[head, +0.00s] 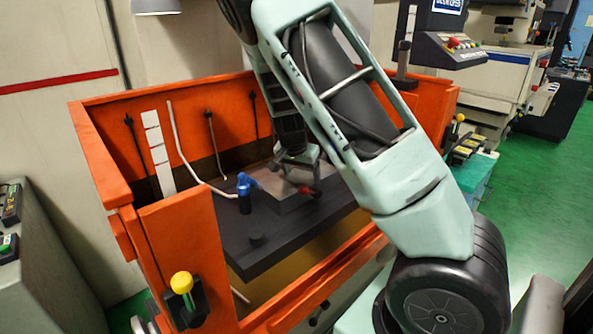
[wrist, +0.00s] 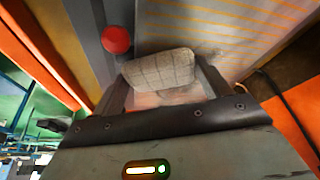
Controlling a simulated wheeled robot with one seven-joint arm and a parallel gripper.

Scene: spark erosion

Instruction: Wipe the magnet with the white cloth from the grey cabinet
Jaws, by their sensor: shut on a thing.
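The magnet shows in the wrist view as a flat grey plate with yellowish stripes (wrist: 240,22). In the head view it is a grey block (head: 268,180) on the dark worktable inside the orange tank. My gripper (wrist: 163,80) is shut on the pale, checked, crumpled cloth (wrist: 160,66), which sticks out past the fingers. In the head view my gripper (head: 300,172) is low over the magnet, and the cloth cannot be made out there. The cloth is at or just above the magnet's surface; contact cannot be told for sure.
A red knob (wrist: 117,40) is close beside the cloth. A blue-topped nozzle (head: 244,185) stands left of the magnet on the dark worktable (head: 290,232). Orange tank walls (head: 182,250) surround the table. A grey cabinet-like box (head: 45,275) stands at the lower left.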

